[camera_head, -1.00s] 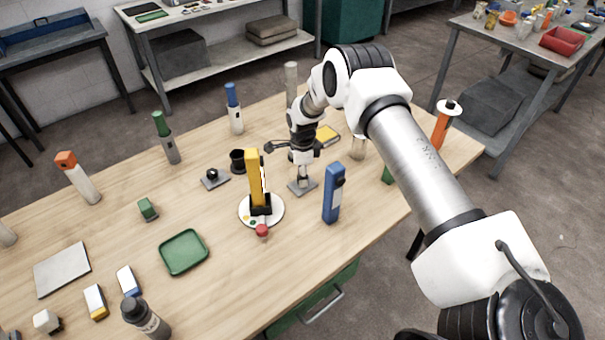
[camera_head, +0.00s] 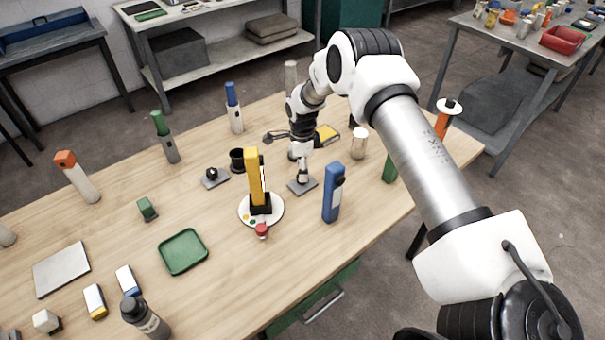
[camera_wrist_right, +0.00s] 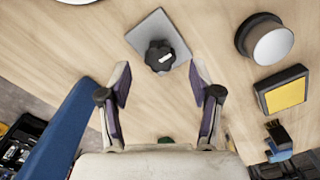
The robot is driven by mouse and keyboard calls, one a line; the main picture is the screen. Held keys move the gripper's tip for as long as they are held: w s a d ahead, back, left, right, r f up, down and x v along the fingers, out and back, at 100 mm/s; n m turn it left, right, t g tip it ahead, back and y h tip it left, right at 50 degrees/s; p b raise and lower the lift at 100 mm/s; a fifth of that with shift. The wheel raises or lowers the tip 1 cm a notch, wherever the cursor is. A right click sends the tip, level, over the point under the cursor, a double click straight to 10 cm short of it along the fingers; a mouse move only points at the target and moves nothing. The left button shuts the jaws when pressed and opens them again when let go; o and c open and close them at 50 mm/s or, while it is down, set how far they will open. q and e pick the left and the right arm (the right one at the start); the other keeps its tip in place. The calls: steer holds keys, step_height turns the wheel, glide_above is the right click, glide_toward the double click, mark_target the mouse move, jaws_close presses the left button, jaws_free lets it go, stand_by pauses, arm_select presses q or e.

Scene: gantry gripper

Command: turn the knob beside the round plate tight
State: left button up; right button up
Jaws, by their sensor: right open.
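The round white plate (camera_head: 247,219) lies mid-table and bears a tall yellow block (camera_head: 255,175) in a black foot. Its edge shows at the top left of the right wrist view (camera_wrist_right: 75,1). Right of it is a square grey plate (camera_head: 302,188), which also shows in the wrist view (camera_wrist_right: 147,30) with a lobed black knob (camera_wrist_right: 159,56) bearing a pale mark. My right gripper (camera_wrist_right: 160,80) is open and empty, its fingers apart with the knob ahead between their lines. In the head view, a pale finger partly hides the knob. My left gripper is out of view.
A blue block (camera_head: 333,193) stands close on the right. A black cup (camera_head: 238,160), a yellow-topped pad (camera_head: 325,135) and a jar (camera_head: 359,144) are near the gripper. Another small knob (camera_head: 212,173) sits on a plate further left. A red-capped piece (camera_head: 261,231) touches or nears the round plate.

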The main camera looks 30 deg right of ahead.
step_height(320, 180, up, 9)
stand_by(0.5)
